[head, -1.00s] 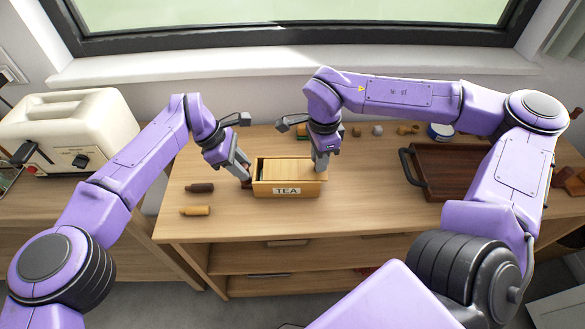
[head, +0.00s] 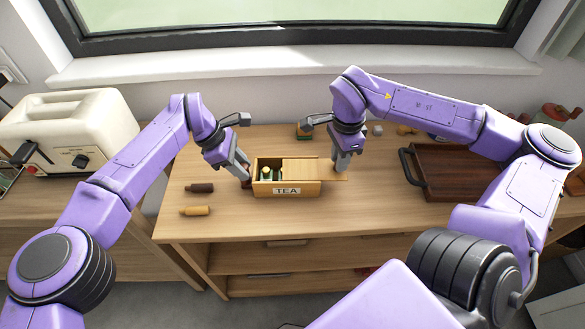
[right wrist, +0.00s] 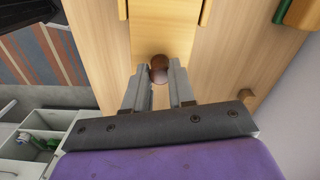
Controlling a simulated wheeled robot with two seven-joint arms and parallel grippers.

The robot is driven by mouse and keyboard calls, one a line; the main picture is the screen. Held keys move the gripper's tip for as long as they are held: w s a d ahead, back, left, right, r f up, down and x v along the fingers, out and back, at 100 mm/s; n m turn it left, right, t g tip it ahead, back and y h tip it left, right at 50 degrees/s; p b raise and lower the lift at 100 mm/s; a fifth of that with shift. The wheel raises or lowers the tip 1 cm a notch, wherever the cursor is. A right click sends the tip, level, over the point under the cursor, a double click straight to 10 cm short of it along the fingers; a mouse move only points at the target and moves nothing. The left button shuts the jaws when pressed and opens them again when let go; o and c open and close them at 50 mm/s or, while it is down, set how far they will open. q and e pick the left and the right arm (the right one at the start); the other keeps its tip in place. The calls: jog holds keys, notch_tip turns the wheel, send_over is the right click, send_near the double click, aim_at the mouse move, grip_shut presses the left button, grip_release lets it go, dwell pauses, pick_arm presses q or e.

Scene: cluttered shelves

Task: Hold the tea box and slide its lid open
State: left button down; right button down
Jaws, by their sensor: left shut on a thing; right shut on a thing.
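The wooden tea box (head: 260,189) stands on the counter with its "TEA" label facing me. Its light wooden lid (head: 302,164) is slid partway to the right and juts past the box's right end. The left part of the box is open and shows green-topped contents (head: 267,174). My left gripper (head: 246,182) is shut on the box's left end. My right gripper (head: 340,172) is shut on the lid's knob, beyond the right end. The right wrist view shows the round brown knob (right wrist: 158,68) between the fingers, on the lid (right wrist: 160,25).
A dark wooden tray (head: 455,165) lies to the right. A cream toaster (head: 65,130) stands at the left. Small items stand at the back. The counter in front is clear.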

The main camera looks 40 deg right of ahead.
jog(key=shift+s+d, duration=0.45)
jog(key=shift+d, duration=0.2)
jog(key=shift+s+d, duration=0.45)
jog(key=shift+d, duration=0.2)
jog(key=shift+s+d, duration=0.2)
jog(key=shift+d, duration=0.1)
jog(key=c, duration=0.9)
grip_release()
jog(key=shift+o, duration=0.2)
notch_tip(320, 180, up, 12)
